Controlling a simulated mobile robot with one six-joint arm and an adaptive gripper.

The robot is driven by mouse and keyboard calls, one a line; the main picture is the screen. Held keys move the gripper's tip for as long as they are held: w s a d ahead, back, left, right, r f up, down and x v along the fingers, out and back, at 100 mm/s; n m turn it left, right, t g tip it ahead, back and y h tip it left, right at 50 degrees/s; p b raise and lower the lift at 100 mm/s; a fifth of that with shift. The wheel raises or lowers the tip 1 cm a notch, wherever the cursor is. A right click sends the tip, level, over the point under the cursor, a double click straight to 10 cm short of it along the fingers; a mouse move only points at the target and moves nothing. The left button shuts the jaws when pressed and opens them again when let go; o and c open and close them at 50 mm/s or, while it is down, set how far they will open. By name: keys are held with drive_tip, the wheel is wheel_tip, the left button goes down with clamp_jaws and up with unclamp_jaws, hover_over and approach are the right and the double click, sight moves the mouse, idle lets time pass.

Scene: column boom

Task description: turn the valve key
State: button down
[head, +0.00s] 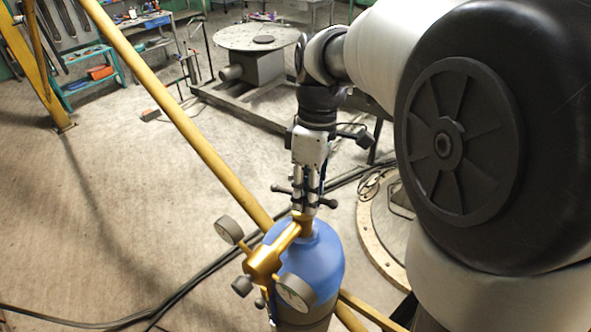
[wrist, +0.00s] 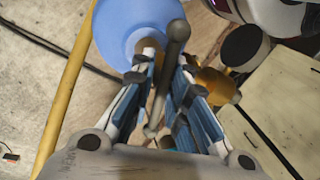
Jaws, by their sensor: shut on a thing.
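The valve key is a dark bar with rounded ends. One end (head: 328,203) sticks out to the right of my gripper (head: 303,206) in the head view and the other to the left. In the wrist view the key (wrist: 174,42) runs lengthwise between the two fingers of my gripper (wrist: 166,72), which is shut on it. The key sits above the top of a blue gas cylinder (head: 327,262). The cylinder's blue shoulder also shows in the wrist view (wrist: 118,22). The fingers hide the key's middle and most of the valve stem.
A brass regulator (head: 264,260) with a left gauge (head: 228,230) and a front gauge (head: 296,291) is fixed close to the gripper. A yellow pole (head: 185,125) slants behind the cylinder. Dark cables (head: 185,294) lie on the floor. A round metal table (head: 257,37) stands behind. Floor at left is clear.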

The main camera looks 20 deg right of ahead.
drive_tip(key=shift+s+a+m+y, duration=0.1)
drive_tip(key=shift+m+y, duration=0.05)
drive_tip(key=shift+m, duration=0.6)
drive_tip(key=shift+s+m+y, duration=0.1)
drive_tip(key=shift+m+y, duration=0.05)
drive_tip(key=shift+m, duration=0.6)
drive_tip(key=c, duration=1.7)
unclamp_jaws()
drive_tip(key=shift+s+a, duration=0.15)
drive_tip(key=shift+a, duration=0.05)
drive_tip(key=shift+t, duration=0.3)
drive_tip(key=shift+d, duration=0.15)
drive_tip(key=shift+w+r, duration=0.2)
drive_tip(key=shift+r, duration=0.1)
drive_tip(key=v, duration=1.1)
drive_tip(key=shift+r, duration=0.2)
